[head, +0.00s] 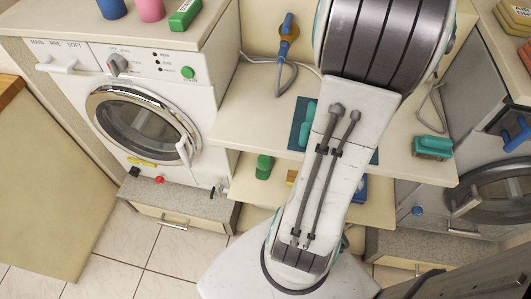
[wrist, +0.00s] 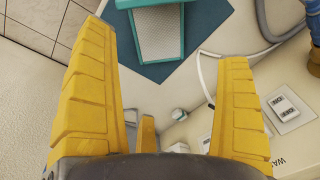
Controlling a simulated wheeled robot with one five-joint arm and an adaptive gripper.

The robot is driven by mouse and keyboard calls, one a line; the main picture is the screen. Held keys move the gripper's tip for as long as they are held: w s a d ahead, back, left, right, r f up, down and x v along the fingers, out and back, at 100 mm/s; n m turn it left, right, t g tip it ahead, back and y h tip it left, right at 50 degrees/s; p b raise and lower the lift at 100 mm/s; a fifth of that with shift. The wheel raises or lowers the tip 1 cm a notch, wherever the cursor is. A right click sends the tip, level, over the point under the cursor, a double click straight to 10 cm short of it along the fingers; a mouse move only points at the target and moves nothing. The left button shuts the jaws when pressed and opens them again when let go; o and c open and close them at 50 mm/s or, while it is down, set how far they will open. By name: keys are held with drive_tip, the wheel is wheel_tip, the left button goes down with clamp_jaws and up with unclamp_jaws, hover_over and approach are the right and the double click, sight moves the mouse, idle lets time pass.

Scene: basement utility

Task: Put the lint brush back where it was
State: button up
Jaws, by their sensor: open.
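A teal object with a grey pad (wrist: 160,32), which looks like the lint brush, is at the top of the wrist view over a dark teal mat (wrist: 208,40). I cannot tell whether its whole underside touches the mat. In the head view a teal piece (head: 307,125) shows on the mat (head: 296,128), partly hidden by my arm. A teal brush with bristles (head: 433,147) stands on the right of the shelf. My gripper (wrist: 162,45) is open, its yellow fingers wide apart and nothing held; the teal object lies between and beyond the tips. My arm hides the gripper in the head view.
The cream shelf (head: 240,125) runs between a washing machine (head: 150,120) on the left and another machine (head: 490,190) on the right. A grey hose and blue-handled valve (head: 287,28) are at the back. A green item (head: 264,167) sits on a lower shelf.

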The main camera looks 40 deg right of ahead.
drive_tip(key=w+a+n+t, duration=0.1)
drive_tip(key=w+a+n, duration=0.3)
drive_tip(key=a+n, duration=0.95)
drive_tip(key=s+a+f+n, duration=0.1)
drive_tip(key=s+a+n, duration=0.1)
drive_tip(key=a, duration=0.6)
drive_tip(key=s+a+f+n+t+y, duration=0.1)
drive_tip(key=s+a+f, duration=0.1)
drive_tip(key=a, duration=0.6)
drive_tip(key=shift+s+n+t, duration=0.3)
drive_tip(key=shift+s+n, duration=0.05)
